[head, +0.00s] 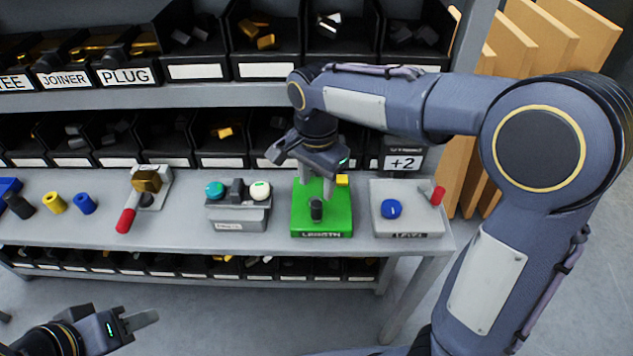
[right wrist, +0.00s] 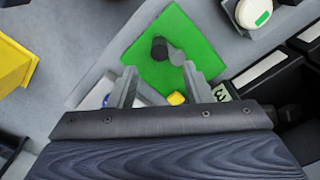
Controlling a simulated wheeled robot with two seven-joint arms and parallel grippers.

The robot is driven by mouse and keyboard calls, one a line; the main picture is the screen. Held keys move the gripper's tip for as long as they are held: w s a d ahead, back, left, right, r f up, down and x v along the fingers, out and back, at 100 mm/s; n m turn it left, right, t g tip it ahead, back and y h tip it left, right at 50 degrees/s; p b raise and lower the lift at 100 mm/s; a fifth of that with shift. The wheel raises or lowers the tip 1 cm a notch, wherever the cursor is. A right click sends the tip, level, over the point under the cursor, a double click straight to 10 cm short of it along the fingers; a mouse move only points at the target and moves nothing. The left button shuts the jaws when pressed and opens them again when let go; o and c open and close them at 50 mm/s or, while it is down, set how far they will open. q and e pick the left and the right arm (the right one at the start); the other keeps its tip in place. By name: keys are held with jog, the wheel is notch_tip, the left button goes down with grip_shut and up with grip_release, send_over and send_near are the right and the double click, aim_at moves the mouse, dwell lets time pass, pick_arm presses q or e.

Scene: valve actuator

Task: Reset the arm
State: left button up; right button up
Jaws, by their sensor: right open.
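My right gripper (head: 316,188) is open over the green panel (head: 300,220) labelled LENGTH, pointing down. A dark upright knob (head: 316,211) stands on this panel near the fingertips; it also shows in the right wrist view (right wrist: 168,50), just beyond the open fingers (right wrist: 160,85). I cannot tell whether the fingers touch anything. A small yellow piece (head: 342,180) sits at the panel's back right and shows between the fingers in the right wrist view (right wrist: 176,98). My left gripper (head: 128,322) is low at the left, away from the bench; its finger gap is unclear.
Right of the green panel is a grey panel (head: 408,226) with a blue knob (head: 390,208) and red-tipped lever (head: 437,196). A "+2" display (head: 403,162) stands behind. Left are a button box (head: 238,215) and a red-handled valve (head: 126,220). Bins line the shelves.

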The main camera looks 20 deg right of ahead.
jog(key=s+d+n+t+y, duration=0.2)
jog(key=s+d+n, duration=0.2)
jog(key=s, duration=0.6)
jog(key=s+d+n+t+y, duration=0.1)
jog(key=s+d+n+t, duration=0.2)
jog(key=s, duration=0.6)
jog(key=shift+s+d+n+t+y, duration=0.3)
jog(key=shift+s+d+n+y, duration=0.1)
jog(key=shift+n, duration=0.8)
jog(key=shift+c, duration=0.3)
dwell(0.7)
